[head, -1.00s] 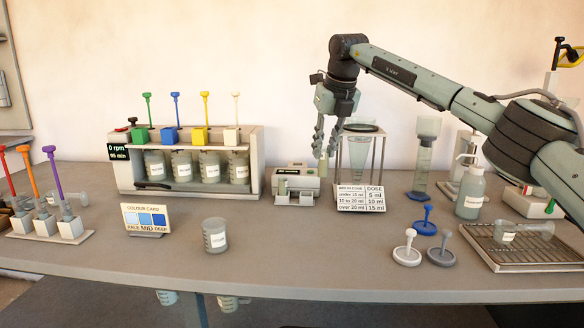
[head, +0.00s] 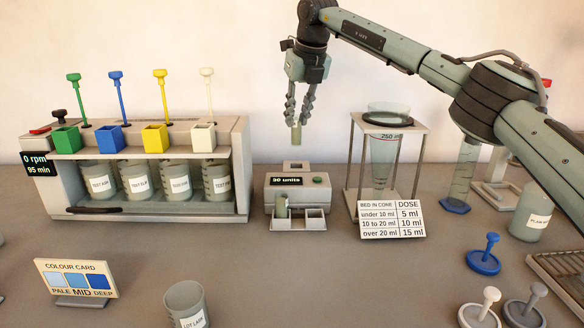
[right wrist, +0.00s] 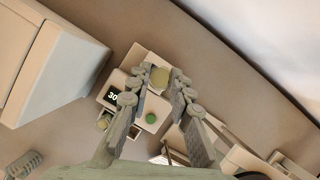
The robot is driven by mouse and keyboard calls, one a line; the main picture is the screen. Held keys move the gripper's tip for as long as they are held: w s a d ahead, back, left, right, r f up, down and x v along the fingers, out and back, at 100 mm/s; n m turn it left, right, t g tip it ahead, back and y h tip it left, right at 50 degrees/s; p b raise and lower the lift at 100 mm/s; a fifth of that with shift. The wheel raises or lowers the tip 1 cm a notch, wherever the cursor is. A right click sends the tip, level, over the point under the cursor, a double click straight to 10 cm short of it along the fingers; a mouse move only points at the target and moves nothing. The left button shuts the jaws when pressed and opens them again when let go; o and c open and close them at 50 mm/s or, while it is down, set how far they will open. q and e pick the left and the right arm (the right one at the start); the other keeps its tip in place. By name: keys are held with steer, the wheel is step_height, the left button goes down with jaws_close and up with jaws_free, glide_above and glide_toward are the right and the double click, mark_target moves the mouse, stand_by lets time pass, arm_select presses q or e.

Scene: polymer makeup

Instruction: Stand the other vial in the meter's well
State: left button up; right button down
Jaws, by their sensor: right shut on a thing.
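The meter (head: 284,197) is a beige box with a lit display reading what looks like "30 units" and a green button. Its raised well block (head: 296,165) is at the back, and a small two-slot holder (head: 314,219) is at the front. One greenish vial (head: 282,207) stands in the holder's left slot. My right gripper (head: 297,118) is shut on the other vial (head: 296,134), which hangs upright above the meter's well, clear of it. The held vial also shows between the fingers in the right wrist view (right wrist: 160,80). My left gripper is not in view.
A stirrer (head: 240,165) with several beakers stands left of the meter. A cone stand (head: 424,150) with a dose card (head: 392,220) stands close on the right. A colour card (head: 75,280) and a beaker (head: 186,303) are in front. The counter just before the meter is clear.

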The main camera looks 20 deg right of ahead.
mark_target(299, 146)
steer(key=f, duration=0.4)
steer(key=shift+s+f, duration=0.2)
steer(key=shift+f, duration=0.75)
step_height(299, 146, down, 3)
steer(key=shift+f, duration=0.1)
steer(key=shift+w+f, duration=0.1)
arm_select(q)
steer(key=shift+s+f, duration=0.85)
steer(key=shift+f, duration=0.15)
arm_select(e)
steer(key=c, duration=1.4)
jaws_free()
steer(key=shift+f, duration=0.1)
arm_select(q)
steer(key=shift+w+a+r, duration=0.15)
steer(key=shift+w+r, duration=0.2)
arm_select(e)
steer(key=shift+o, duration=0.2)
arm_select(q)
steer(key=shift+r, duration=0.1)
